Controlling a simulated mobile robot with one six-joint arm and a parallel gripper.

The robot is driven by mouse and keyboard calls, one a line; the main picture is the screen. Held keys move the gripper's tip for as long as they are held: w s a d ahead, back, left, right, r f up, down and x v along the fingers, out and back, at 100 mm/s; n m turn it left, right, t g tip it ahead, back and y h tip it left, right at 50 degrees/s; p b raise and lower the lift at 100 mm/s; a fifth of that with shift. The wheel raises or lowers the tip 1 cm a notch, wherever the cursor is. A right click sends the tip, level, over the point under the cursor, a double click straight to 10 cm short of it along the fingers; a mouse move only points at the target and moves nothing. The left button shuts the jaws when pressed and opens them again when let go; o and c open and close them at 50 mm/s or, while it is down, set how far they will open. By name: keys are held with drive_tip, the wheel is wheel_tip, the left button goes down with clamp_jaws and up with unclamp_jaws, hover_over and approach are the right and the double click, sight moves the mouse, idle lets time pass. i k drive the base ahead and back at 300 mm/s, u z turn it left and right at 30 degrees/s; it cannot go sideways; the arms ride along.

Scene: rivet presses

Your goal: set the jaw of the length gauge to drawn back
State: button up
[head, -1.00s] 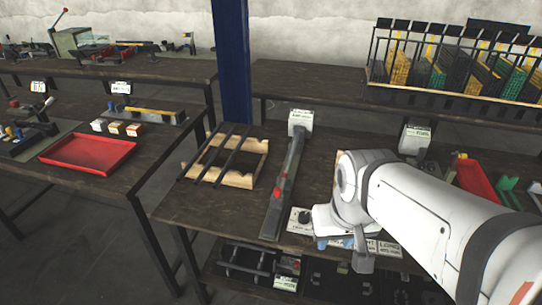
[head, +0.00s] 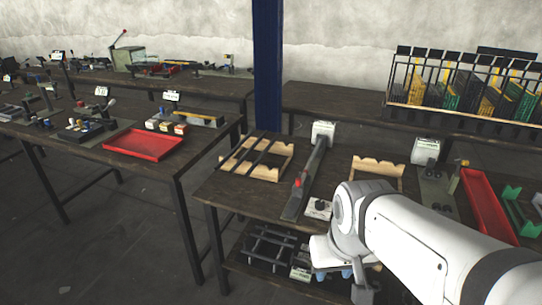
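What looks like the length gauge (head: 312,168) is a long grey bar lying front to back on the near workbench, with a white label card at its far end. A small red part (head: 297,183), perhaps its jaw, sits on the nearer half of the bar. Its exact setting is too small to tell. My white arm reaches in from the lower right, and its end with a grey part, seemingly my gripper (head: 362,291), hangs at the bench's front edge, right of and nearer than the bar. It is apart from the bar. Its fingers cannot be made out.
A wooden rack with dark rods (head: 262,170) lies left of the bar; another wooden rack (head: 378,164) stands right. A red tray (head: 487,205) is farther right. A blue post (head: 268,65) rises behind the bench. A left bench holds a red tray (head: 143,145). A lower shelf holds dark parts.

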sight(297, 190)
drive_tip(key=u, duration=0.2)
drive_tip(key=i, duration=1)
drive_tip(key=u, duration=0.05)
